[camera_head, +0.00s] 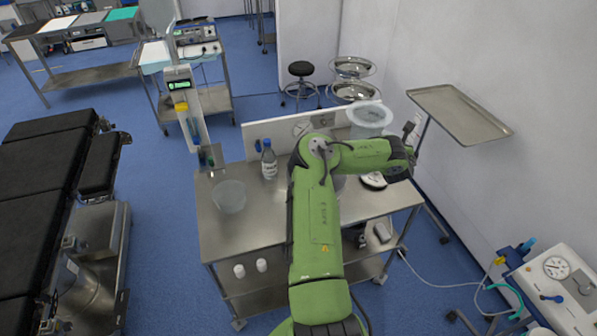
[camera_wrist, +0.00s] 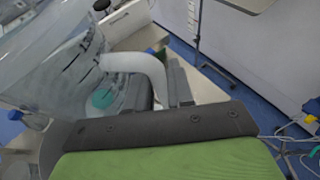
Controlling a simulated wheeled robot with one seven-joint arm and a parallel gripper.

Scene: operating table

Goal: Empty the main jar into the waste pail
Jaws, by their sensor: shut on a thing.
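The main jar looks to be a large translucent jug with a wide rim (camera_head: 370,115), at the back right of the steel table. In the wrist view the jug (camera_wrist: 50,60) fills the left side, with dark graduation marks and a pale handle (camera_wrist: 143,64). My gripper (camera_wrist: 162,88) is shut on this handle. The jug looks tilted in the wrist view; how far is unclear, and I cannot tell its contents. An open translucent tub (camera_head: 229,197), likely the waste pail, stands at the table's left front. My arm hides the jug's lower part in the head view.
A labelled bottle (camera_head: 269,160) stands between tub and arm on the steel table (camera_head: 245,232). A low panel edges the table's back. A tray stand (camera_head: 460,112) is close on the right. Two white containers sit on the lower shelf. A padded operating table (camera_head: 40,190) lies left.

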